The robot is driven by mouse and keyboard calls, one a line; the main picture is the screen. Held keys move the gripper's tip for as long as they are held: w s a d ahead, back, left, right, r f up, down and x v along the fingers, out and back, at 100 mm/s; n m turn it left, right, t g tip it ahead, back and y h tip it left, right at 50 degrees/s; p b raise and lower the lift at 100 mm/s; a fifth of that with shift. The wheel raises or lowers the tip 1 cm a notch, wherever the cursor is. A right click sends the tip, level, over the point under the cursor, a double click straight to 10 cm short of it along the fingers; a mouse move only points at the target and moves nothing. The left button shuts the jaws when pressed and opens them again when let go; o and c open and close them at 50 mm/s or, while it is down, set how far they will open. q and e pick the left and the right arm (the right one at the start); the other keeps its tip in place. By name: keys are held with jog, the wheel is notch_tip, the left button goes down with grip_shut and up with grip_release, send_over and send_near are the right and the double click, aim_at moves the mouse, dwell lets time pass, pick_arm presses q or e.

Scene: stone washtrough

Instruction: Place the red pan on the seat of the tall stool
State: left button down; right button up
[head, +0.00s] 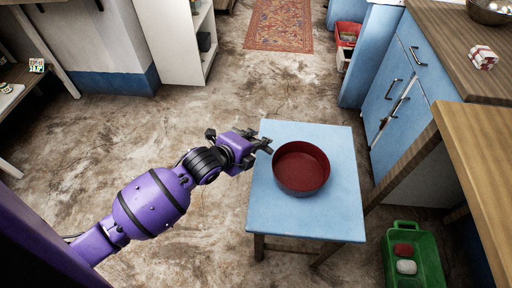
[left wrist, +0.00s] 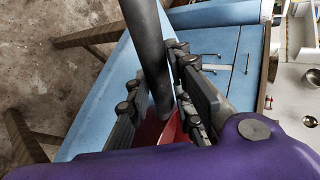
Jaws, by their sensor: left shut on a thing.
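The red pan (head: 301,168) is a round, open pan over the middle of the pale blue seat of the tall stool (head: 305,218) in the head view. I cannot tell whether its base touches the seat or hangs just above it. My left gripper (head: 267,148) is at the pan's upper left edge, shut on it. In the left wrist view, the fingers (left wrist: 160,100) stand on either side of a dark bar (left wrist: 150,50), which looks like the pan's handle. A bit of red (left wrist: 172,127) shows below it. My right gripper is not in view.
A blue cabinet (head: 397,95) with a wooden counter (head: 450,50) stands right of the stool. A green crate (head: 425,255) with a red and a white item is on the floor at lower right. A white shelf (head: 170,35) stands at the back; floor left of the stool is clear.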

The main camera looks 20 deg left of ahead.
pick_arm(q)
notch_tip(320, 180, down, 2)
jog(key=shift+f, duration=0.1)
jog(key=c, duration=1.6)
grip_release()
jog(key=shift+s, duration=0.1)
jog(key=shift+o, duration=0.2)
jog(key=p+v, duration=0.1)
jog(key=v, duration=1.1)
jog(key=shift+p, duration=0.4)
